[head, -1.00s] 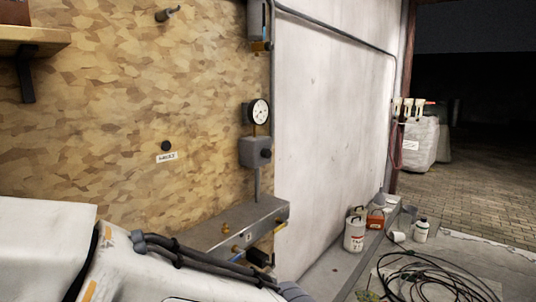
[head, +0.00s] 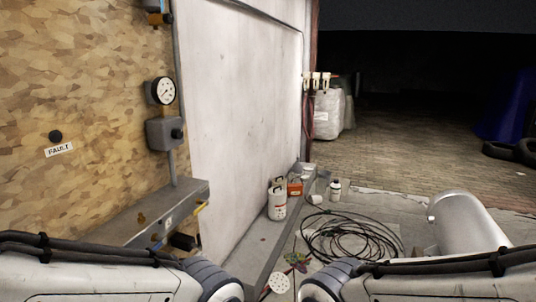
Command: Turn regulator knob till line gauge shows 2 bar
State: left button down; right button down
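A round white-faced gauge (head: 164,91) with a dark rim hangs at the right edge of the chipboard wall; its needle shows, but the scale is too small to read. Below it is a grey box (head: 160,132) with a black knob (head: 177,134) on its right side. Another black knob (head: 55,136) sits on the wall at left above a small white label (head: 59,150). I cannot tell for certain which knob is the regulator's. My two arms cross the bottom corners; neither gripper shows, and nothing of mine touches the gauge or knobs.
A grey metal bench or box (head: 135,218) juts out below the gauge, with a black cylinder (head: 183,241) at its front. A white canister (head: 277,203), an orange box (head: 295,188) and coiled black hose (head: 350,237) lie right.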

aim_at(176, 133)
jog(key=k, duration=0.6)
jog(key=u, duration=0.55)
jog(key=i, duration=1.25)
jog(key=z, duration=0.3)
